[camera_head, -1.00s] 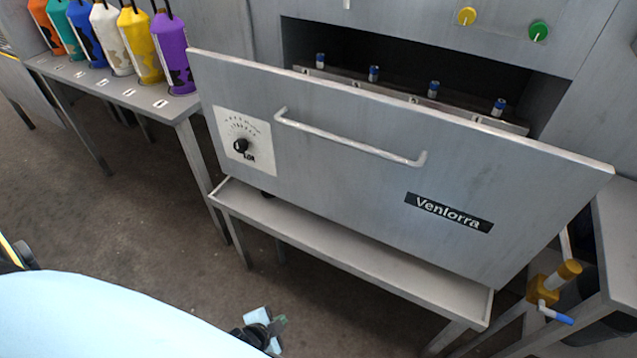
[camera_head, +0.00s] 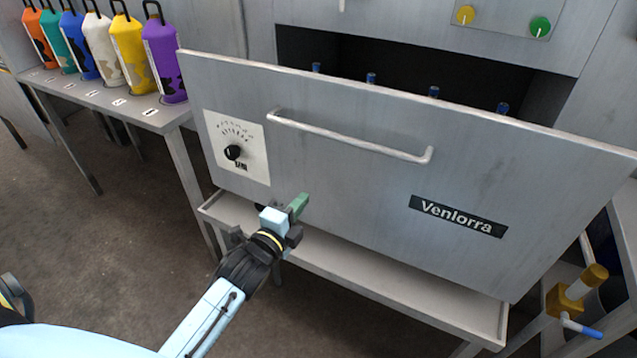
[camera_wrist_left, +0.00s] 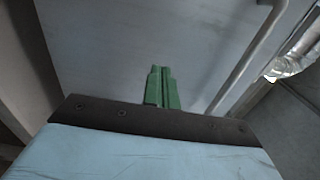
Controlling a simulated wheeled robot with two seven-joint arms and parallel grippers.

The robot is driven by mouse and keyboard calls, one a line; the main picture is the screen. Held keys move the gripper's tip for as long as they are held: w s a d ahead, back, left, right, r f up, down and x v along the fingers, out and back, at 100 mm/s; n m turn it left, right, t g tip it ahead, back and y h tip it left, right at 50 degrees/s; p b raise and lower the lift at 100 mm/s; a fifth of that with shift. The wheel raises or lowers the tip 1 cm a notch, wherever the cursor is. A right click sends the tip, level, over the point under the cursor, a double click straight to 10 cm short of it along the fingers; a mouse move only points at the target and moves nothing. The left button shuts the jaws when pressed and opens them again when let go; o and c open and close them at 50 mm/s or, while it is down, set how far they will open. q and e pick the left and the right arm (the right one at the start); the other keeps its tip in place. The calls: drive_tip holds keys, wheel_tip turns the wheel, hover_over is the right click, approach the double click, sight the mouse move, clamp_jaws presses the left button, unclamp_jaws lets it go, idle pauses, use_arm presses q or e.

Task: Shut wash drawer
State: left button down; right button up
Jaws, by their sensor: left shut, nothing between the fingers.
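The wash drawer (camera_head: 340,170) is pulled out, with a dark opening behind its grey front panel. The front carries a bar handle (camera_head: 350,137), a dial (camera_head: 233,152) and a "Venlorra" label (camera_head: 458,215). My left gripper (camera_head: 301,204) is shut and empty, in front of the lower left part of the panel, below the handle. In the left wrist view, its green fingers (camera_wrist_left: 161,88) are together and point at the panel (camera_wrist_left: 140,40), with the handle to their right. I cannot tell whether they touch the panel. My right gripper is not in view.
A tray ledge (camera_head: 370,270) runs below the drawer front. Several coloured bottles stand on a side table (camera_head: 150,118) at the left. A yellow valve with a blue tip (camera_head: 566,298) is at the lower right. Blue-capped pegs (camera_head: 433,92) show behind the panel.

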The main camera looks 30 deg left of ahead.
sight(325, 173)
use_arm(q)
drive_tip(key=w+b, duration=0.1)
drive_tip(key=w, duration=0.6)
drive_tip(key=shift+w+b, duration=0.15)
drive_tip(key=shift+b, duration=0.2)
drive_tip(key=shift+w, duration=0.8)
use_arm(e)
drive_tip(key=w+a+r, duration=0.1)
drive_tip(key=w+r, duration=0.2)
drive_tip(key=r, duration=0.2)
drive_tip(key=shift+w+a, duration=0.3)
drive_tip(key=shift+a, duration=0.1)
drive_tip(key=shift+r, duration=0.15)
